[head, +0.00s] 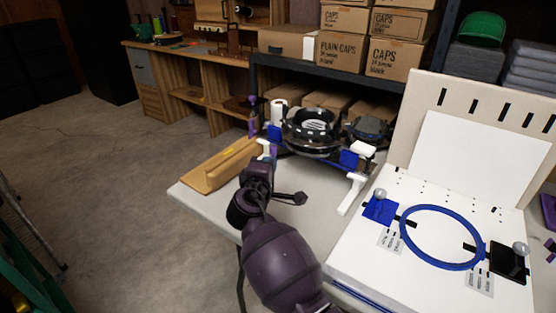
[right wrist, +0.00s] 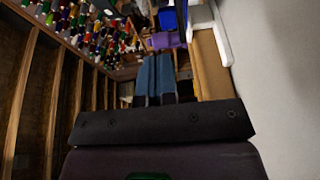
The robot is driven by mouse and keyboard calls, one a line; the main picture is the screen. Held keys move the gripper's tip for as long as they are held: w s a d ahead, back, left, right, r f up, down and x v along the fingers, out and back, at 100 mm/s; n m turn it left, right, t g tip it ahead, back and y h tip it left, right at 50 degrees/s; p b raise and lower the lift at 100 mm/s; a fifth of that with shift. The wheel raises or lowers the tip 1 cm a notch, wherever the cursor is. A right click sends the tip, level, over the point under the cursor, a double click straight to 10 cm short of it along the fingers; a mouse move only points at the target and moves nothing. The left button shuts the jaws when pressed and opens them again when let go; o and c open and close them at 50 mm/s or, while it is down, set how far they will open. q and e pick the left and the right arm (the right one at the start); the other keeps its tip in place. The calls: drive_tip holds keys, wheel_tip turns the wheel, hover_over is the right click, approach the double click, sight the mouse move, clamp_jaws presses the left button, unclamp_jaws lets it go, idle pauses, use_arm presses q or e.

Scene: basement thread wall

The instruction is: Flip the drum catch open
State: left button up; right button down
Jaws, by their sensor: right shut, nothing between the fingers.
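The drum appears to be the round black ring-shaped unit (head: 312,132) with a clear band, on a blue-and-white stand at the far side of the grey table. A blue block (head: 350,158) with a white piece (head: 362,148) is at its right; another blue block (head: 274,133) is at its left. I cannot tell which part is the catch. A purple part (head: 252,118) stands left of the drum, and purple also shows in the right wrist view (right wrist: 166,40). My right gripper (head: 266,160) is shut and empty, in front of the left blue block; its fingers show in the wrist view (right wrist: 155,78). My left gripper is out of view.
A tan wooden piece (head: 215,167) lies left of my right gripper. A white foot (head: 352,193) reaches forward at the stand's right. A white board with a blue hoop (head: 403,235) fills the table's right. Cap boxes (head: 340,50) stand behind.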

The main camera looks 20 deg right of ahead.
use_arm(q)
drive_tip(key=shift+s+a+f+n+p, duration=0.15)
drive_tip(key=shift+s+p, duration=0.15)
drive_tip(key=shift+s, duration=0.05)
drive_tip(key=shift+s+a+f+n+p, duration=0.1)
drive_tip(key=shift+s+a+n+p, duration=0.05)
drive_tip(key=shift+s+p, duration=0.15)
use_arm(e)
drive_tip(key=v, duration=0.8)
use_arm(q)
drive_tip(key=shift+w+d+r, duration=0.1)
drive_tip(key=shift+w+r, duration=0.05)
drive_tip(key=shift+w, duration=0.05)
use_arm(e)
drive_tip(key=shift+d, duration=0.1)
